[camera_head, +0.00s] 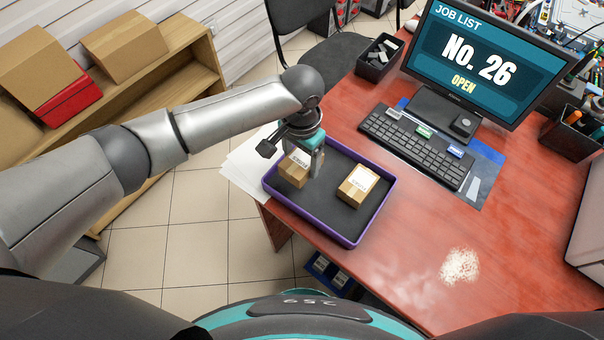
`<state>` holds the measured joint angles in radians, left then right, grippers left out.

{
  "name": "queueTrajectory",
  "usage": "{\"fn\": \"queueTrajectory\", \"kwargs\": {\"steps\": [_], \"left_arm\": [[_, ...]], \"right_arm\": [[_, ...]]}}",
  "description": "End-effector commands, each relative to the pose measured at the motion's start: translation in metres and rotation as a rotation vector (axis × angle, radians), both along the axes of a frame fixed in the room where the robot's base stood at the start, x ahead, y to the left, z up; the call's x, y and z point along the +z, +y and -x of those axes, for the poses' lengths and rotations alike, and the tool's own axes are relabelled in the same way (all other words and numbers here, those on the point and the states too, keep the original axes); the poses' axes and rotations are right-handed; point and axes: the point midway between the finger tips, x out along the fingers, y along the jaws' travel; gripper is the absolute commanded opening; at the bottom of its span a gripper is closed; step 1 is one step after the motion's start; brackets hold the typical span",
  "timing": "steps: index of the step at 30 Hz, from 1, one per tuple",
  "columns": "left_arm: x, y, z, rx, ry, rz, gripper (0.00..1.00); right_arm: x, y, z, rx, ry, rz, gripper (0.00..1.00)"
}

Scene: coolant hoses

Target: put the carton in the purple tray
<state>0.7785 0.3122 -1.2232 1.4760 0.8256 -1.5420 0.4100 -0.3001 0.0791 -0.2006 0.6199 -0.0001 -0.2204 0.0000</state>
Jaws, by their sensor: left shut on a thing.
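The purple tray (345,238) lies on the red-brown table, with a dark floor inside. My left gripper (306,166) is over the tray's left part, pointing down, and is shut on a small brown carton (292,172) with a white label. The held carton is within the tray's outline; I cannot tell whether it touches the tray floor. A second brown carton (356,188) with a white label sits in the right part of the tray, apart from the held one. My right gripper is not in view.
A keyboard (418,145) and a monitor (480,62) stand right of the tray. A black bin (379,58) is behind it. White paper (245,172) lies at the table's left edge. The table's front right is clear except for a pale patch (459,266).

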Motion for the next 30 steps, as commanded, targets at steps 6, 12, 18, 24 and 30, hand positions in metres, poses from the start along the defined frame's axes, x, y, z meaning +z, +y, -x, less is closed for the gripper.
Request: {"fn": "queueTrajectory", "kwargs": {"steps": [6,12,18,24,30], "left_arm": [[-0.021,-0.001,0.0,-0.001,-0.001,0.001,0.18],[-0.052,0.0,0.0,0.001,0.001,-0.001,0.18],[-0.059,-0.001,0.0,-0.001,-0.002,0.001,0.18],[-0.059,0.0,0.0,0.0,-0.001,0.002,0.18],[-0.062,-0.001,0.0,-0.001,0.0,0.001,0.86]], "right_arm": [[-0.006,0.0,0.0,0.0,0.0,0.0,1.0],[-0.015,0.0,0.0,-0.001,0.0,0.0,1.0],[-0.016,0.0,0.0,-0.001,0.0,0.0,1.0],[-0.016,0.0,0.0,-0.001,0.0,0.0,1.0],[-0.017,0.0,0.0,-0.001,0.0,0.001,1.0]]}}
